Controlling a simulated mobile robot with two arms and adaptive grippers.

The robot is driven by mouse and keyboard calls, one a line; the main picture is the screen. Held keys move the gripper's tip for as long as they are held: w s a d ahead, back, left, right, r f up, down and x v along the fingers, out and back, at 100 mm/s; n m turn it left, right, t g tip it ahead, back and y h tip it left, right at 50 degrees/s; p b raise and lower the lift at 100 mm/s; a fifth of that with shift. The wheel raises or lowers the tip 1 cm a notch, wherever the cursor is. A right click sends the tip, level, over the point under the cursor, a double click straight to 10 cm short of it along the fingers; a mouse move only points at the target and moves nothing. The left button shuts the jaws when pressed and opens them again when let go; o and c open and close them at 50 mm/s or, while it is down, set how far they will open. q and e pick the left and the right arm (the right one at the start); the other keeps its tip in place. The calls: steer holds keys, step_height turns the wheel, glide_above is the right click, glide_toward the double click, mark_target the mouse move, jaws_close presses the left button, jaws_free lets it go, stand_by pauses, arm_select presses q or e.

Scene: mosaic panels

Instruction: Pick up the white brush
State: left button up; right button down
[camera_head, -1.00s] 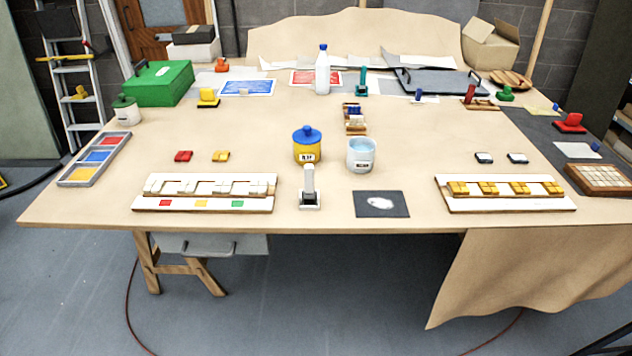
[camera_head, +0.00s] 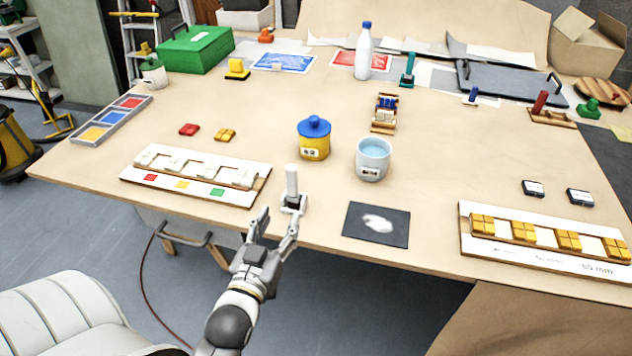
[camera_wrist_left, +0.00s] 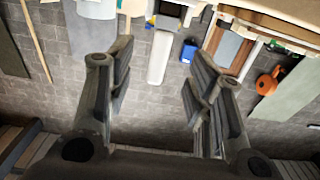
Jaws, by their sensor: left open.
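The white brush (camera_head: 292,186) stands upright near the front edge of the table, with a white handle on a grey and dark base. My left gripper (camera_head: 279,222) is open and empty at the table's front edge, just in front of and left of the brush. Its right finger appears close to the brush's base; I cannot tell whether they touch. In the left wrist view, the open fingers (camera_wrist_left: 165,85) frame a pale upright bar that looks like the brush handle (camera_wrist_left: 160,55). My right gripper is not in view.
A yellow jar with blue lid (camera_head: 314,145) and a cup of water (camera_head: 373,160) stand behind the brush. A dark panel (camera_head: 361,236) lies to its right. A white mosaic rack (camera_head: 155,182) is to the left, another (camera_head: 493,255) to the far right.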

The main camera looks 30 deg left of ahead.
mark_target(291, 187)
arm_select(q)
steer(key=w, duration=0.1)
steer(key=w+a+r, duration=0.1)
steer(key=w, duration=0.1)
steer(key=w+p, duration=0.1)
steer(key=w, duration=0.1)
steer(key=shift+w+a+r, duration=0.25)
steer(key=shift+a+r, duration=0.05)
steer(key=shift+r, duration=0.1)
steer(key=p+x, duration=0.1)
steer(key=x, duration=0.3)
steer(key=shift+w+a+p, duration=0.1)
steer(key=shift+w+p, duration=0.25)
steer(key=shift+w+f, duration=0.15)
steer(key=shift+w, duration=0.1)
steer(key=shift+s, duration=0.1)
steer(key=shift+c, duration=0.2)
jaws_close()
